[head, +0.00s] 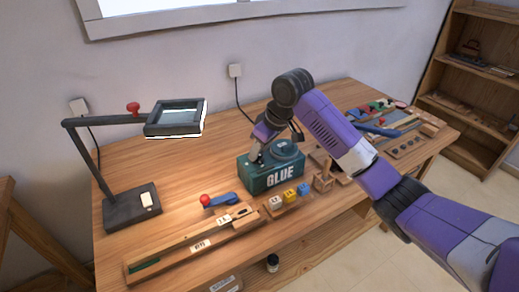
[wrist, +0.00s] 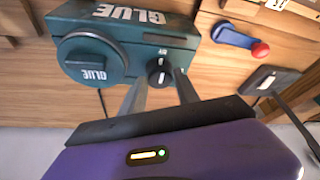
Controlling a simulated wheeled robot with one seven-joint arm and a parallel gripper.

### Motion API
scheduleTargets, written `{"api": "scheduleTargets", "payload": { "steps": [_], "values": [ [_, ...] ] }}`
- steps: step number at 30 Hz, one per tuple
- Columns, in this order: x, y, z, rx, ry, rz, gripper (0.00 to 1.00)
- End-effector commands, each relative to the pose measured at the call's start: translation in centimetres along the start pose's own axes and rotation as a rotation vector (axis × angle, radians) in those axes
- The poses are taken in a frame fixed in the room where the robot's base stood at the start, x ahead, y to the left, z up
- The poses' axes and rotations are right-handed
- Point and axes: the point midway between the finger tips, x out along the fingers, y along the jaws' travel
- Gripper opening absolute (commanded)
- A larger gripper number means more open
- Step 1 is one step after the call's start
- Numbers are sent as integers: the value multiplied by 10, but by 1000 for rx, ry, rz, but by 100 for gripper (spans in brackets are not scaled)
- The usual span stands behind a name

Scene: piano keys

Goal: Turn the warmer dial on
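The glue warmer is a green box marked GLUE (head: 272,181); it also shows in the wrist view (wrist: 125,20). A round green lid marked GLUE (wrist: 92,60) sits on its top. The warmer dial (wrist: 159,72) is a small black knob with a white line, beside small white lettering. My gripper (head: 254,157) is over the left part of the box, pointing down. In the wrist view my gripper (wrist: 161,80) is open, with one finger on each side of the dial. I cannot tell whether the fingertips touch it. The dial is not clear in the head view.
A blue tool with a red ball end (head: 218,200) lies left of the box. A magnifier lamp (head: 130,207) stands at the table's left. Lettered blocks (head: 290,196) and a long wooden rail (head: 190,243) are in front. More tools (head: 380,127) lie right.

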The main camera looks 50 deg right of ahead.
Motion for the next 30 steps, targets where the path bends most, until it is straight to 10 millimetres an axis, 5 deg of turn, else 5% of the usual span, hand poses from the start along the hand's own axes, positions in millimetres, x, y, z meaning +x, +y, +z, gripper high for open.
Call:
{"api": "scheduleTargets", "payload": {
  "steps": [1, 5, 17, 30],
  "values": [
    [0, 0, 0, 0, 0, 0, 26],
    [0, 0, 0, 0, 0, 0, 0],
    [-3, -2, -1, 58, 1, 22, 0],
    [-5, -7, -3, 381, -4, 153, 0]
  ]
}}
